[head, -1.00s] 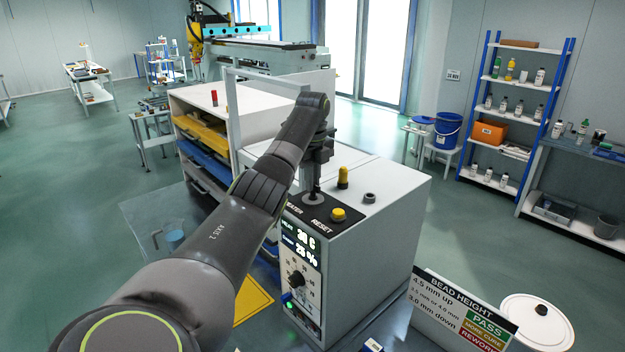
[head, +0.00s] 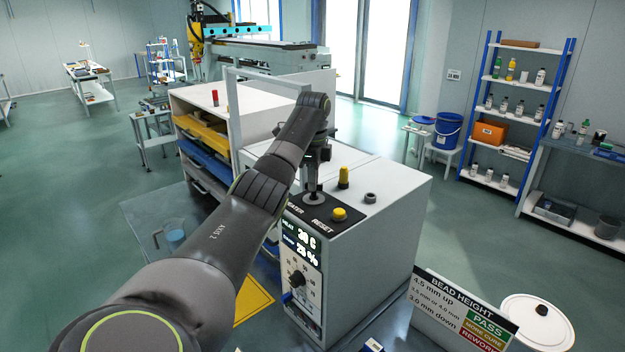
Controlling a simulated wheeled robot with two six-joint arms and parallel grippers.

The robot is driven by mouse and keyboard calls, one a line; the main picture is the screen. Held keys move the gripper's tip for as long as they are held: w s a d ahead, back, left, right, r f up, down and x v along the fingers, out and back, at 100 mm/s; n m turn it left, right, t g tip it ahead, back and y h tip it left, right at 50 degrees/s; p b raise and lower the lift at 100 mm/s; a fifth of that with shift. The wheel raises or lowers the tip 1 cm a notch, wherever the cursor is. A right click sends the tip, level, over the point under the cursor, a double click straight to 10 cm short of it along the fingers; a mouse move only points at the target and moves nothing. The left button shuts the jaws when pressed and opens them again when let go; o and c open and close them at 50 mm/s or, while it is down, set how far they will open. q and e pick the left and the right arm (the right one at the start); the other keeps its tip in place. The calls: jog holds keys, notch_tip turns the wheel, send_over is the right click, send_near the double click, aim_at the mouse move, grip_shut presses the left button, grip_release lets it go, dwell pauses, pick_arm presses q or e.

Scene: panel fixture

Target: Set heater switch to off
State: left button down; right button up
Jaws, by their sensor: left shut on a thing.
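The heater switch (head: 314,198) sits on the black top panel of the white control box, with a round grey base and a partly hidden label ending in "ATER". My left gripper (head: 313,186) points down from above and is shut on the switch's lever, which is mostly hidden between the fingers. The yellow RESET button (head: 339,214) is just to the right of the switch. The box front has a lit display (head: 301,241) and a black dial (head: 297,279). My right gripper does not show.
A BEAD HEIGHT sign (head: 462,308) and a white round lid (head: 537,322) are at the lower right. White drawers with yellow and blue trays (head: 203,133) stand behind the arm.

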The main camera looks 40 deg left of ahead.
pick_arm(q)
jog(key=shift+r, duration=0.15)
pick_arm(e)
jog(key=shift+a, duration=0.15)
pick_arm(q)
jog(key=c, duration=1.5)
grip_release()
jog(key=shift+w+d, duration=0.1)
jog(key=shift+d, duration=0.05)
